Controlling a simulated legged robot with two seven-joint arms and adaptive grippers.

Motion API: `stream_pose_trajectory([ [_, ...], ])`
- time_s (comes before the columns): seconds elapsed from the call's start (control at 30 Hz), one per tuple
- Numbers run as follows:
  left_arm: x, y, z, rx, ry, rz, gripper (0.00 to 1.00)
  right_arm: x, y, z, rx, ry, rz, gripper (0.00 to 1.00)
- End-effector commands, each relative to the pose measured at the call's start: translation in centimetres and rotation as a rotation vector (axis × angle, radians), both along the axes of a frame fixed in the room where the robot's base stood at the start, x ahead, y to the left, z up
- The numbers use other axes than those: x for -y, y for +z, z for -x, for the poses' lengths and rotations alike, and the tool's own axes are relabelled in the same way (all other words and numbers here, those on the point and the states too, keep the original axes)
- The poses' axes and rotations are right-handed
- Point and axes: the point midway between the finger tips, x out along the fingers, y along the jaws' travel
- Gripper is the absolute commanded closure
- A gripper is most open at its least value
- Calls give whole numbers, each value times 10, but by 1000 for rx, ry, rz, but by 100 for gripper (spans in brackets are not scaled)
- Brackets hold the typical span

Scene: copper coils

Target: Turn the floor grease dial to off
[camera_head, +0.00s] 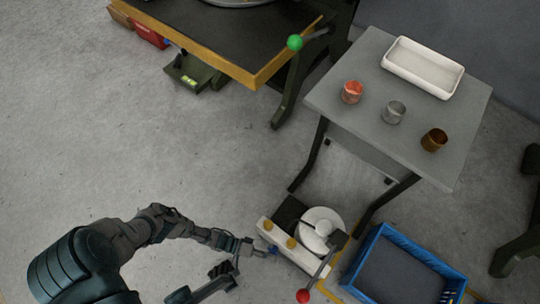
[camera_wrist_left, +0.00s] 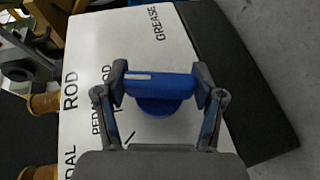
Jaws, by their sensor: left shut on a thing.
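The blue grease dial (camera_wrist_left: 160,88) sits on the white labelled panel (camera_wrist_left: 85,60) of a low floor unit, below the printed word GREASE. Its bar-shaped handle lies across the wrist view with a pale mark on its left part. My left gripper (camera_wrist_left: 162,85) is shut on the dial, one finger at each end of the bar. In the head view my left gripper (camera_head: 262,250) reaches in from the left to the dial (camera_head: 272,251) at the panel's near end. A dark part that looks like my right gripper (camera_head: 222,269) is below it; its jaw state is unclear.
Two yellow knobs (camera_head: 280,234) sit beside the dial. A lever with a red ball (camera_head: 303,296) and a blue crate (camera_head: 385,233) stand to the right. A grey table (camera_head: 345,110) with three cups and a white tray is behind. Floor at left is clear.

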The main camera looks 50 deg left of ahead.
Motion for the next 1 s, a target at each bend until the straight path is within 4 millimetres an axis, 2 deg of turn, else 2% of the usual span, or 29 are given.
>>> stream_pose_trajectory([
  [0.5,-6,-2,-1,7,7,50,67,0,-1,-1,-3,0,0,100],
  [0.53,-6,-2,-1,7,7,50,27,0,-1,-1,-4,0,0,100],
  [0.6,-6,-2,0,8,6,49,10,0,-1,-1,-4,0,0,100],
  [0.63,-6,-2,0,8,6,49,6,0,-1,-1,-4,0,0,100],
  [1.0,-3,0,1,11,2,54,6,-1,0,1,-3,0,3,100],
])
